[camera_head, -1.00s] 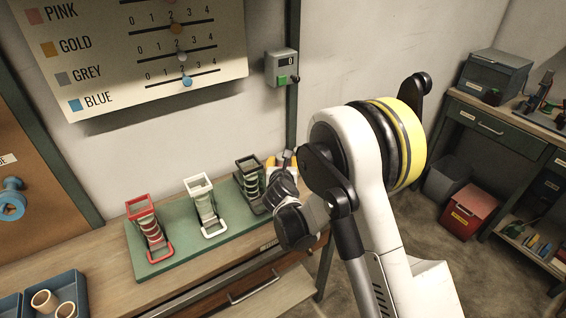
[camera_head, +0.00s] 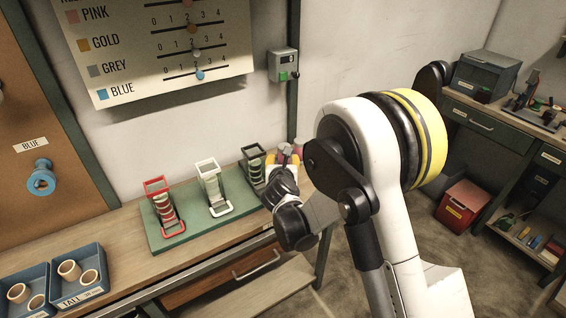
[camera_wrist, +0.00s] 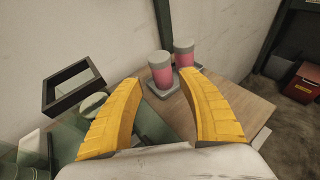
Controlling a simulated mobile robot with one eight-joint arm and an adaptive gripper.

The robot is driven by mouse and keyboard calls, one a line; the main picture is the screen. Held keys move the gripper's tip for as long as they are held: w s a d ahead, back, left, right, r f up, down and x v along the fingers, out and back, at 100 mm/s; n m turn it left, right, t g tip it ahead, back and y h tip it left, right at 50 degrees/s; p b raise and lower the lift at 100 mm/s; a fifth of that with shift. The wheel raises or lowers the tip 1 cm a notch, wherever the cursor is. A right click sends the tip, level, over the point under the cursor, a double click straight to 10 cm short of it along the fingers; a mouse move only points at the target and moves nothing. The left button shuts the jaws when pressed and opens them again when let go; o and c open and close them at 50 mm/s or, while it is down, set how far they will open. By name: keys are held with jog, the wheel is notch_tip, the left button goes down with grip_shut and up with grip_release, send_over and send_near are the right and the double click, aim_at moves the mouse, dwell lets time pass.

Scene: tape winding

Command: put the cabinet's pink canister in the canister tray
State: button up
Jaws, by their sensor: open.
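In the wrist view two pink canisters with grey lids, a nearer one (camera_wrist: 161,72) and a farther one (camera_wrist: 184,54), stand upright at the bench's right end. A grey tray (camera_wrist: 154,91) shows under them, mostly hidden by my fingers and the canisters. I cannot tell whether either came from the cabinet. My gripper (camera_wrist: 159,78) has yellow fingers, spread wide and empty; the nearer canister shows beyond the gap, apart from them. In the head view my gripper (camera_head: 284,167) is over the bench's right end, largely hidden by my wrist, with the canisters (camera_head: 284,150) just behind.
A black-framed stand (camera_wrist: 76,87) rises close to my left finger. Red (camera_head: 160,190), white (camera_head: 209,178) and black (camera_head: 254,160) stands share a green board. Blue trays with rolls lie at left. A dark green cabinet (camera_head: 505,130) and red bin (camera_head: 463,204) are at right.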

jog(key=shift+s+r, duration=0.2)
jog(key=shift+s, duration=0.45)
jog(key=s+d+r+n+t+y, duration=0.2)
jog(key=r+n, duration=0.4)
jog(key=r, duration=0.5)
jog(key=s+d+r+n+t+y, duration=0.1)
jog(key=d+r+n+t, duration=0.1)
jog(key=r+n, duration=0.65)
jog(key=s+r+n+g+y, duration=0.2)
jog(key=s+r+n+y, duration=0.1)
jog(key=s+r+n, duration=0.4)
jog(key=s+d+f+n+g+h, duration=0.2)
jog(key=s+d+f+n+g, duration=0.1)
jog(key=s, duration=0.6)
jog(key=s+d+f+n+g+h, duration=0.2)
jog(key=s+d+f+n+g, duration=0.1)
jog(key=s+d+f+n, duration=0.3)
jog(key=s+d+f+n+g+h, duration=0.2)
jog(key=s+d+f+n, duration=0.3)
jog(key=s+d, duration=0.3)
jog(key=s+f+g, duration=0.1)
jog(key=s, duration=0.3)
jog(key=shift+s, duration=0.25)
jog(key=shift+n, duration=0.25)
